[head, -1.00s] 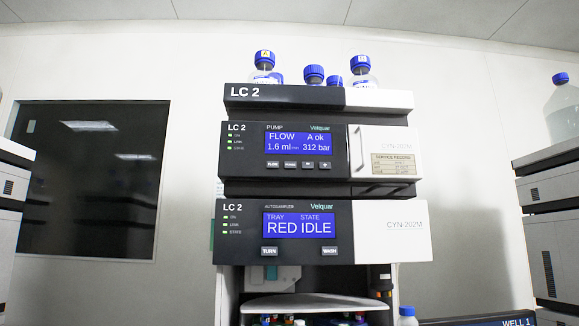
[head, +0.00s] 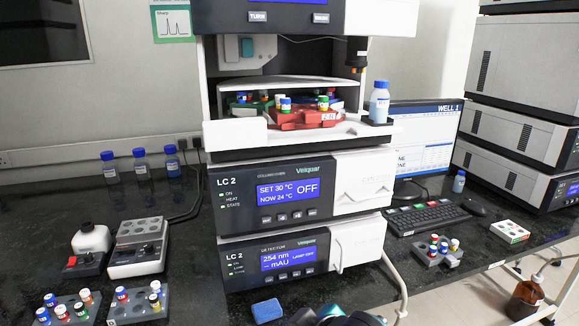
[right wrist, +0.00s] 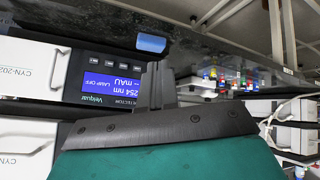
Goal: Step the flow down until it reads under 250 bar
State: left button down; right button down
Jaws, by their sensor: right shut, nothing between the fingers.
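The pump with its flow and pressure display is out of view now, above the head view's top edge. The lower part of the LC 2 stack shows: the autosampler (head: 300,18) with its TURN and WASH buttons, the column oven (head: 300,185) reading SET 30 °C, NOW 24 °C, OFF, and the detector (head: 295,262) reading 254 nm, LAMP OFF. The detector also shows upside down in the right wrist view (right wrist: 100,85). My right gripper (right wrist: 157,82) is shut and empty, in front of the detector. My left gripper is not in view.
A blue sponge (head: 267,311) lies on the bench before the stack. Vial racks (head: 65,308) and blue-capped bottles (head: 142,165) stand left. A keyboard (head: 427,217), monitor (head: 425,140) and vial rack (head: 437,252) stand right. Another stack (head: 520,75) rises at far right.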

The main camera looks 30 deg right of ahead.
jog(key=w+d+r+n+t, duration=0.1)
jog(key=w+r+t, duration=0.3)
jog(key=r, duration=0.8)
jog(key=w+d+r+n+t, duration=0.25)
jog(key=w+r, duration=0.35)
jog(key=r, duration=0.5)
jog(key=w+r+n+t, duration=0.1)
jog(key=w+r+t, duration=0.35)
jog(key=r, duration=0.75)
jog(key=s+d+r+n+t, duration=0.1)
jog(key=s+r+t, duration=0.1)
jog(key=r, duration=0.7)
jog(key=s+d+r+n+t, duration=0.1)
jog(key=s+r+t, duration=0.2)
jog(key=r, duration=0.7)
jog(key=s+d+r+n+t+h, duration=0.1)
jog(key=s+r, duration=0.3)
jog(key=r, duration=0.6)
jog(key=shift+s+d+r+t, duration=0.15)
jog(key=shift+s+d+t, duration=0.15)
jog(key=shift+d+t, duration=0.35)
jog(key=shift+a+n, duration=0.1)
jog(key=shift+n, duration=0.15)
jog(key=w+d+p, duration=0.1)
jog(key=w+d, duration=0.1)
jog(key=w, duration=0.6)
jog(key=shift+w, duration=0.35)
